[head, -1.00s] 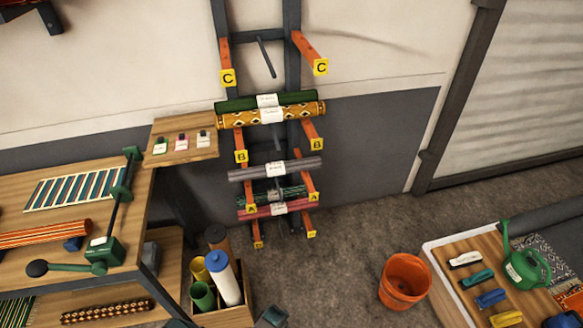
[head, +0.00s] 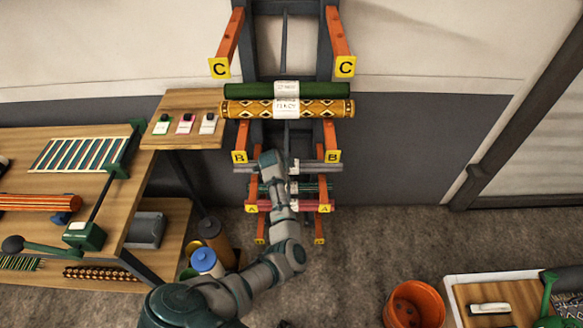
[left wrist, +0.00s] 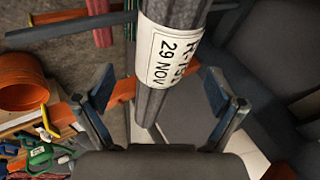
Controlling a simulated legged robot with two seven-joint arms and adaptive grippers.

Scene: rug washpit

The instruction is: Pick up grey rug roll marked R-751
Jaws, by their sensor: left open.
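The grey rug roll (head: 246,169) lies across the rack's orange arms near the B tags, its middle hidden behind my left arm in the head view. In the left wrist view the grey roll (left wrist: 182,25) runs up the picture, with a white label (left wrist: 168,52) reading "29 NOV" and a partly cut-off code that looks like R-751. My left gripper (left wrist: 160,82) is open, with one finger on either side of the roll and gaps showing beside it. In the head view its fingers are hidden behind the wrist. My right gripper is not in view.
A green roll (head: 252,90) and a yellow patterned roll (head: 240,108) lie above the grey one. A red roll (head: 309,205) and a dark green patterned roll lie below. A workbench (head: 105,150) stands left, an orange bucket (head: 414,305) right. The floor between rack and bucket is clear.

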